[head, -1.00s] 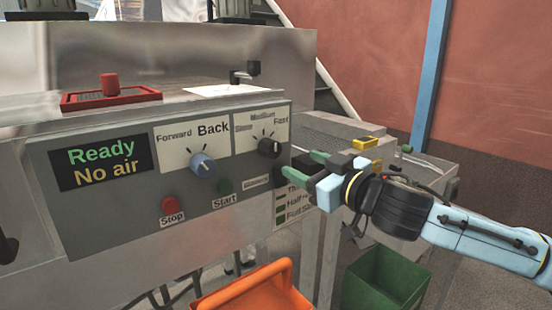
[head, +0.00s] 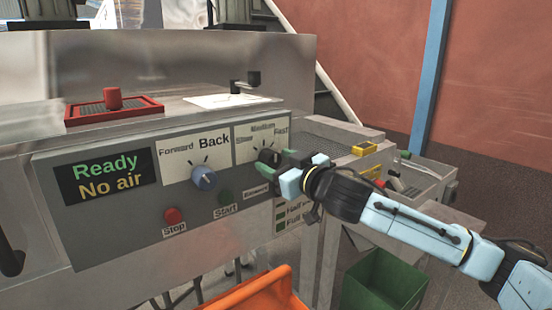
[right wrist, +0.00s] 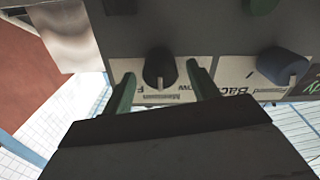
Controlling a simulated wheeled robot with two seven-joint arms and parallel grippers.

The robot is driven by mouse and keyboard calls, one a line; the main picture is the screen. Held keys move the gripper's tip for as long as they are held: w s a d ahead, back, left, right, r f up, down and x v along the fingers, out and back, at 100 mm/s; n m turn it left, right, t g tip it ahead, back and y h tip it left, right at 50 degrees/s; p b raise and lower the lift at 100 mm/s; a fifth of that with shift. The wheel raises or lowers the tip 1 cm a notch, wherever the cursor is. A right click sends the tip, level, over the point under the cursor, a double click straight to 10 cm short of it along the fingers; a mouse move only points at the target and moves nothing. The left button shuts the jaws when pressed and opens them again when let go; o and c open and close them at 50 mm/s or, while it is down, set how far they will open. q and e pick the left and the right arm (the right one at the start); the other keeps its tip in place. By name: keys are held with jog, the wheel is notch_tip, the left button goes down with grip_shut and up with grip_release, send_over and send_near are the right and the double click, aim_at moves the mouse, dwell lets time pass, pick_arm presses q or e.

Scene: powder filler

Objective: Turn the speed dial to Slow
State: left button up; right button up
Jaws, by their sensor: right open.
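The speed dial (head: 268,156) is a black knob on the grey control panel (head: 110,225), under the labels Slow, Medium and Fast. Its pale pointer shows in the right wrist view (right wrist: 160,68), aimed roughly toward the middle label; the exact setting is hard to read. My right gripper (head: 278,160) is open at the dial, its green fingers partly covering it in the head view. In the right wrist view its fingertips (right wrist: 161,82) stand on either side of the dial, with visible gaps. My left gripper is not in view.
A blue Forward/Back dial (head: 204,177) is left of the speed dial. Below are a red Stop button (head: 173,215) and a green Start button (head: 225,197). An orange bin (head: 250,295) and a green bin (head: 385,283) stand below.

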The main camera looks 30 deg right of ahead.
jog(key=shift+w, duration=0.4)
jog(key=c, duration=1)
jog(key=shift+n, duration=0.3)
jog(key=n+p, duration=0.3)
jog(key=shift+a+r, duration=0.1)
jog(key=n+p, duration=0.2)
jog(key=n, duration=0.3)
jog(key=shift+n+p, duration=0.3)
jog(key=shift+p, duration=0.05)
